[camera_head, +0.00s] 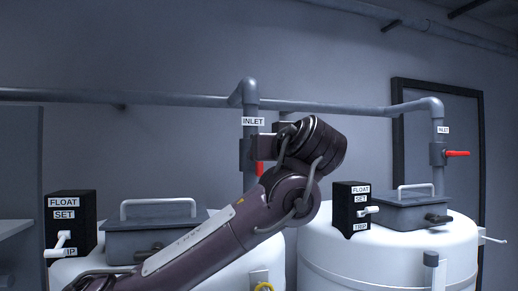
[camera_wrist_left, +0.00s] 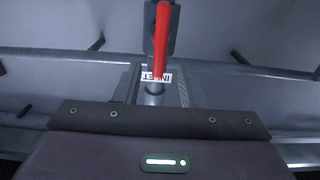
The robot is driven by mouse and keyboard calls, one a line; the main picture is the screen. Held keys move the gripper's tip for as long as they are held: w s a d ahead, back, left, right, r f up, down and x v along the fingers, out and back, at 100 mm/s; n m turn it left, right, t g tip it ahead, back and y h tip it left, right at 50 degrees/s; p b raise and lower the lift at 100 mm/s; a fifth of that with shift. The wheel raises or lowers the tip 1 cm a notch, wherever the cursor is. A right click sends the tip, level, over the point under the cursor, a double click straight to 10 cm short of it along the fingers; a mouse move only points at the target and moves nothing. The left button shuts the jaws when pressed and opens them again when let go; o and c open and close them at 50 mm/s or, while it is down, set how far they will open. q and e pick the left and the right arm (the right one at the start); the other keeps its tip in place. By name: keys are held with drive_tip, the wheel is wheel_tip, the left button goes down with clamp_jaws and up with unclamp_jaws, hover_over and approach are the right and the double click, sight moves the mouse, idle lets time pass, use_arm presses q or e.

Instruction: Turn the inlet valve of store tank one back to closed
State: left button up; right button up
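The left tank's inlet valve (camera_head: 245,154) sits on a vertical pipe below an INLET label (camera_head: 252,121). Its red handle (camera_head: 259,168) shows only in part behind my left arm. In the left wrist view the red handle (camera_wrist_left: 161,42) runs from the valve body at the top down over the INLET label (camera_wrist_left: 157,77). My left gripper (camera_wrist_left: 157,88) is open, its fingers apart on either side of the pipe and label in that view; no grip on the handle shows. In the head view my left gripper (camera_head: 264,145) is beside the valve, mostly hidden by the wrist. No tank number is readable.
The right tank (camera_head: 390,258) has its own inlet valve with a red handle (camera_head: 457,153) pointing right. Float boxes (camera_head: 71,219) (camera_head: 347,208) and lidded hatches (camera_head: 155,237) (camera_head: 410,212) stand on the tank tops. A horizontal pipe (camera_head: 120,98) runs along the wall.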

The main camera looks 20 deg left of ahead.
use_arm(q)
drive_tip(key=p+x, duration=0.4)
drive_tip(key=x, duration=0.2)
drive_tip(key=shift+w+r, duration=0.1)
drive_tip(key=shift+w+a+p, duration=0.35)
drive_tip(key=shift+p, duration=0.15)
drive_tip(key=shift+s+d, duration=0.1)
drive_tip(key=shift+f, duration=0.2)
clamp_jaws()
